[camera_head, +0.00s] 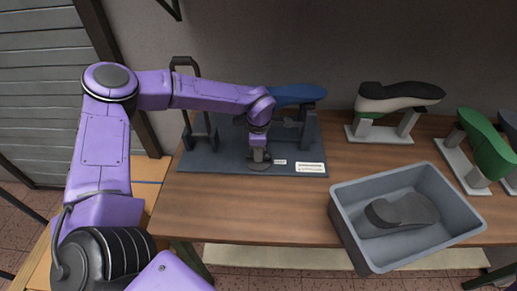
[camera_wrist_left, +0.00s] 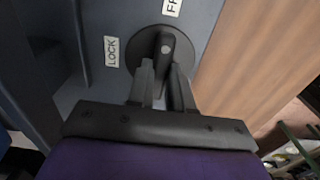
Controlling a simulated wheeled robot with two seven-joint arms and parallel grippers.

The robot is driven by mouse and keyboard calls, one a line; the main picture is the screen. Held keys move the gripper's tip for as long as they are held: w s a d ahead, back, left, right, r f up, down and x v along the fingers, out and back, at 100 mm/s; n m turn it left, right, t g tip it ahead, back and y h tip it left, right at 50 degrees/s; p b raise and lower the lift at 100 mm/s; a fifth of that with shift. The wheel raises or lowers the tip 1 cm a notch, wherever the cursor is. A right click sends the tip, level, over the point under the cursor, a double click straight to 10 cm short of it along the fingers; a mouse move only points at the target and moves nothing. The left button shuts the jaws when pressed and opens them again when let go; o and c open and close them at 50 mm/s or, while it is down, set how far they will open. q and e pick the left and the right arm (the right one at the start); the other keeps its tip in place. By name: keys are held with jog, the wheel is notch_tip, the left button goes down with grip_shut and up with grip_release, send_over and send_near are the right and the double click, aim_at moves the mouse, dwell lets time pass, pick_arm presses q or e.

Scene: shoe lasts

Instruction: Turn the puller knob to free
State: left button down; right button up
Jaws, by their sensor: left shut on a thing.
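The puller is a dark grey base plate (camera_head: 215,158) on the wooden table, with a black upright handle frame (camera_head: 186,75) and a blue shoe last (camera_head: 298,95) on it. My left gripper (camera_head: 258,155) points down at the round dark knob near the plate's front edge. In the left wrist view, its two fingers (camera_wrist_left: 160,85) are closed on the bar of the knob (camera_wrist_left: 166,46). The LOCK label (camera_wrist_left: 111,51) is left of the knob. A cut-off label starting "FR" (camera_wrist_left: 171,7) is above it. The bar's light dot points up, between the labels, nearer "FR".
A grey bin (camera_head: 350,228) with a dark shoe last (camera_head: 402,210) inside stands at the front right. A black-and-white last on a stand (camera_head: 398,97) and a green last (camera_head: 485,145) stand behind it. Bare table lies between plate and bin.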

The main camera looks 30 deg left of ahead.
pick_arm(q)
jog(key=shift+w+r, duration=0.1)
dwell(0.4)
jog(key=c, duration=1)
grip_release()
notch_tip(320, 180, up, 10)
jog(key=shift+r+b, duration=0.25)
jog(key=shift+b, duration=0.55)
